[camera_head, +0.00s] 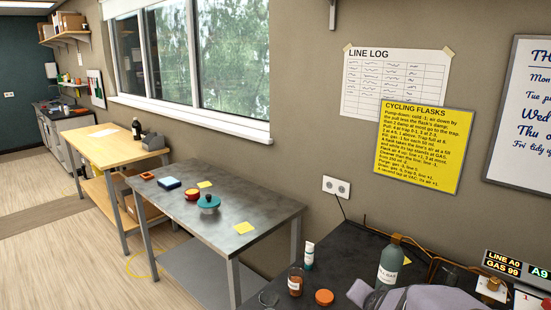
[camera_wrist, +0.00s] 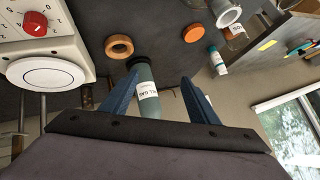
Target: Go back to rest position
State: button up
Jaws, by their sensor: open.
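My gripper (camera_wrist: 160,74) is open, its two blue fingers spread apart in the wrist view. A grey-green bottle (camera_wrist: 147,92) with a white label and dark cap shows in the gap between the fingers. I cannot tell how far beyond the fingertips it stands, but the fingers are not closed on it. In the head view the bottle (camera_head: 391,265) stands upright on the dark bench at lower right. A purple-grey part of my arm covers the bench in front of it there; my fingers are not clear in that view.
Near the bottle are an orange lid (camera_head: 324,297), a brown jar (camera_head: 295,281) and a white tube (camera_head: 309,255). A cork ring (camera_wrist: 119,46) and a white device with a red knob (camera_wrist: 36,24) are close by. A display (camera_head: 503,265) stands right. A metal table (camera_head: 190,225) stands left.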

jog(key=s+a+f+n+g+y, duration=0.1)
jog(key=s+a+f+n+g, duration=0.1)
jog(key=s, duration=0.4)
jog(key=s+a+f+n+g+y+b, duration=0.1)
jog(key=s+a+f+n+g, duration=0.1)
jog(key=s+a+f, duration=0.2)
jog(key=s+a+f+n+g+y+b, duration=0.1)
jog(key=s+a+f+n+g, duration=0.1)
jog(key=s+a, duration=0.3)
jog(key=shift+s+a+f+g, duration=0.1)
jog(key=shift+s+f+g, duration=0.1)
jog(key=shift+s, duration=0.3)
jog(key=shift+s+a+f+g, duration=0.1)
jog(key=shift+s+a+f, duration=0.05)
jog(key=shift+s, duration=0.35)
jog(key=shift+s+a+f+g, duration=0.1)
jog(key=shift+s+f, duration=0.1)
jog(key=shift+s, duration=0.3)
jog(key=s+f+n+g, duration=0.1)
jog(key=s+n+g, duration=0.1)
jog(key=s, duration=0.5)
jog(key=shift+a+n+b, duration=0.2)
jog(key=shift+n+b, duration=0.2)
jog(key=shift+n, duration=0.3)
jog(key=shift+w, duration=0.1)
